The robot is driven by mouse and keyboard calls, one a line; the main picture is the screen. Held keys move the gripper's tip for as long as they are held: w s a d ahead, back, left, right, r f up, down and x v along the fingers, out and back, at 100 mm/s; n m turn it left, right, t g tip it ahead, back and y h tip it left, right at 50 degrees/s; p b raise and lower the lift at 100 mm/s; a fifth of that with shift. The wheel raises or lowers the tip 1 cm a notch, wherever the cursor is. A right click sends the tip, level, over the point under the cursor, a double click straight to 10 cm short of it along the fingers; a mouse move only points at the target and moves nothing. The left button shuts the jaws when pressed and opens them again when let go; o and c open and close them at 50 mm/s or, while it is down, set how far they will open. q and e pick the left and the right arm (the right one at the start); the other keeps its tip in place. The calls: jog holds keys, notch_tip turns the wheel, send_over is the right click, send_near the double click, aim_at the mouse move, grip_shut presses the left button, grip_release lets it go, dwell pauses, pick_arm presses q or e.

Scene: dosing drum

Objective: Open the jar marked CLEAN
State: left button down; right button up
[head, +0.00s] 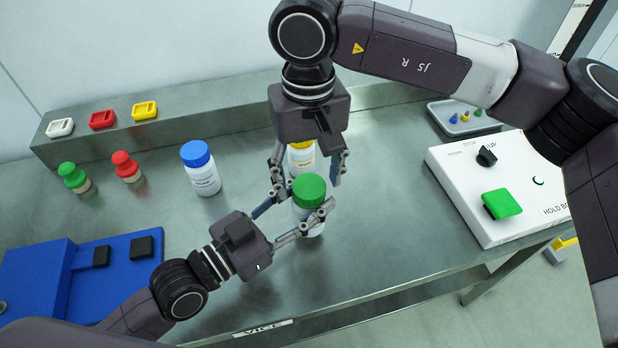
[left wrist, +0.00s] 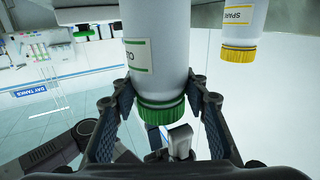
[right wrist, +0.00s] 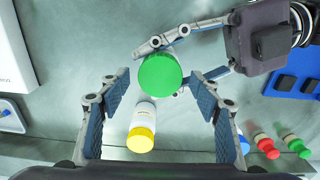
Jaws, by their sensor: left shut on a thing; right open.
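A white jar with a green lid (head: 309,190) stands on the steel table. In the left wrist view its label shows only in part, with letters like "TO" (left wrist: 140,55); I cannot read CLEAN. My left gripper (head: 297,212) is shut on this jar from the side. My right gripper (head: 308,172) is open and points down over the green lid, which shows near its fingertips in the right wrist view (right wrist: 160,76). A yellow-lidded jar (head: 302,158) stands just behind, labelled SPARE in the left wrist view (left wrist: 240,20). A blue-lidded jar (head: 202,172) stands to the left, label unreadable.
Green (head: 75,178) and red (head: 125,166) knobbed pieces stand at the left. A blue fixture (head: 40,280) lies front left. A white control box (head: 480,185) with a green button and a grey tray (head: 462,118) are at the right. A back ledge (head: 180,125) holds coloured blocks.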

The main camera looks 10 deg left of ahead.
notch_tip(320, 180, up, 4)
jog(key=shift+f, duration=0.2)
jog(key=shift+c, duration=0.3)
jog(key=m, duration=0.4)
jog(key=shift+r+m, duration=0.3)
jog(key=m, duration=0.5)
jog(key=shift+r+m, duration=0.3)
jog(key=shift+r, duration=0.05)
jog(key=m, duration=0.3)
jog(key=shift+r+m, duration=0.2)
jog(key=shift+m, duration=0.1)
jog(key=m, duration=0.5)
jog(key=shift+r+m, duration=0.3)
jog(key=shift+r, duration=0.1)
jog(key=m, duration=0.3)
jog(key=shift+r+m, duration=0.2)
jog(key=shift+m, duration=0.1)
jog(key=m, duration=0.4)
jog(key=shift+r, duration=0.25)
jog(key=shift+f+m, duration=0.3)
jog(key=shift+f, duration=3.7)
